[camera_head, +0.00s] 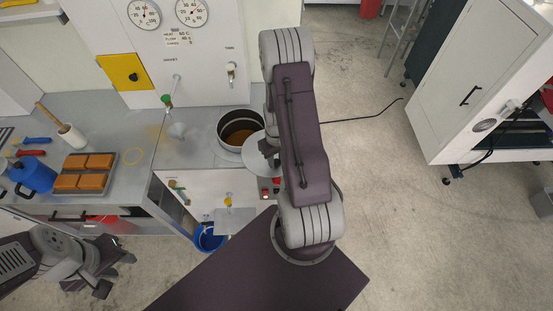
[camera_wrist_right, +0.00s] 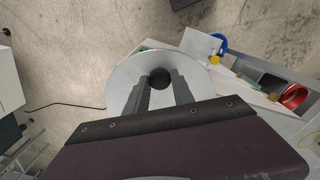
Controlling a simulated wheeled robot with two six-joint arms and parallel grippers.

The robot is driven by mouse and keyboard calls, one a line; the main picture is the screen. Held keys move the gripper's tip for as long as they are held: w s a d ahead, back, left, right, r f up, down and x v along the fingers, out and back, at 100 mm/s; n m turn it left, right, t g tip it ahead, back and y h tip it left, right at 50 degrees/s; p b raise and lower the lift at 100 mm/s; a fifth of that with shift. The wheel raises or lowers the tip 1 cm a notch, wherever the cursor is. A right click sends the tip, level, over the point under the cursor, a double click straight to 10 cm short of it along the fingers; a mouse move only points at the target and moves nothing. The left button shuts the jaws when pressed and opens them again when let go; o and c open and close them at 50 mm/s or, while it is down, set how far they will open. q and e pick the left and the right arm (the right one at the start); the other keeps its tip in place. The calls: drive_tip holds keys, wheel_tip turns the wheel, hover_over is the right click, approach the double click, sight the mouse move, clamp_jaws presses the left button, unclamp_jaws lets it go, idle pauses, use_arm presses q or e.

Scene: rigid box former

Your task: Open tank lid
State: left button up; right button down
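The tank (camera_head: 228,143) is a round vessel set in the grey counter. Its mouth is partly uncovered and shows brown contents. The tank lid (camera_head: 256,170) is a light grey disc, off to the front right of the mouth and overlapping its edge in the head view. In the right wrist view the lid (camera_wrist_right: 122,80) fills the middle, with its round black knob (camera_wrist_right: 160,77) between the fingertips of my right gripper (camera_wrist_right: 161,84). My right gripper is shut on the knob; my arm hides part of it in the head view. My left gripper (camera_head: 103,285) is low at the left, away from the tank; its fingers are unclear.
A panel with two gauges (camera_head: 145,13) stands behind the tank. A tray of orange blocks (camera_head: 83,172), a blue jug (camera_head: 34,174) and tools lie on the left counter. A blue bucket (camera_head: 209,238) is below the front. Open floor (camera_head: 400,210) lies to the right.

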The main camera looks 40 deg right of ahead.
drive_tip(key=c, duration=1.1)
unclamp_jaws()
drive_tip(key=shift+r, duration=0.1)
wheel_tip(320, 180, up, 9)
drive_tip(key=shift+r+b, duration=0.1)
drive_tip(key=shift+b, duration=0.6)
